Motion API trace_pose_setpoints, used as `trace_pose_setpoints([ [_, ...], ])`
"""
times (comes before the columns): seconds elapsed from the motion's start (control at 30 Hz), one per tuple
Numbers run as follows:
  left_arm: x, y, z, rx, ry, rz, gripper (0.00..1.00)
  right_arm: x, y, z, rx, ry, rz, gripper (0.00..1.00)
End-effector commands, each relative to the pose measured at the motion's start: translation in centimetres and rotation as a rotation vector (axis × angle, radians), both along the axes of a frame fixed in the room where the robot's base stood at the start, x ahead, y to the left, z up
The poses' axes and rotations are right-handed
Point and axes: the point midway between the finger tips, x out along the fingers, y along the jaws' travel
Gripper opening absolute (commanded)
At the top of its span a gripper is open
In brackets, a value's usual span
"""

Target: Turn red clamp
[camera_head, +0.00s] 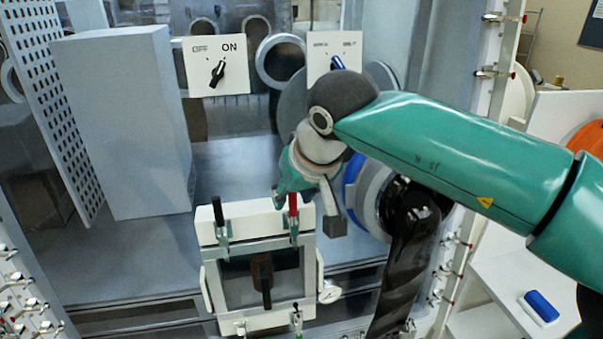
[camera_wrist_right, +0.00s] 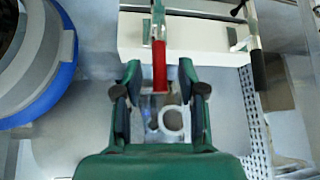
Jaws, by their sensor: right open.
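The red clamp (camera_head: 293,204) stands at the upper right corner of the white-framed box (camera_head: 212,262). Its red handle (camera_wrist_right: 160,66) also shows in the right wrist view, pointing between the two fingers of my right gripper (camera_wrist_right: 160,82). The gripper is open, with a finger on each side of the handle and a visible gap on both sides. In the head view my right gripper (camera_head: 284,186) is just above and beside the handle, partly covered by its own wrist. My left gripper is not in view.
A black-handled clamp (camera_head: 219,214) stands at the box's upper left. A grey block (camera_head: 125,125) and a perforated panel (camera_head: 50,100) are at the left. A blue-ringed port (camera_head: 355,185) is close to my right wrist. An ON/OFF switch plate (camera_head: 233,80) is behind.

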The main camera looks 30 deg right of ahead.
Motion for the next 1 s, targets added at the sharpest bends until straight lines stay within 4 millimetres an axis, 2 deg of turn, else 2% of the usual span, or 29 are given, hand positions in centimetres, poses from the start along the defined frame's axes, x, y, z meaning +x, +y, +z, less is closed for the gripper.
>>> trace_pose_setpoints([
  [0.3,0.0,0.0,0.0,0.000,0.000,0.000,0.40,-3.2,0.2,5.5,0.004,-0.007,0.002,0.40],
  [0.5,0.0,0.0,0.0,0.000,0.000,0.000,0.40,-4.7,0.2,7.9,0.003,-0.006,0.002,0.40],
  [0.67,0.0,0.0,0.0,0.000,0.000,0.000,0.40,-5.1,0.2,8.5,0.002,-0.005,0.000,0.40],
  [1.0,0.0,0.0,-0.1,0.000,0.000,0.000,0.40,-5.1,0.2,8.5,0.002,-0.004,0.000,0.40],
])
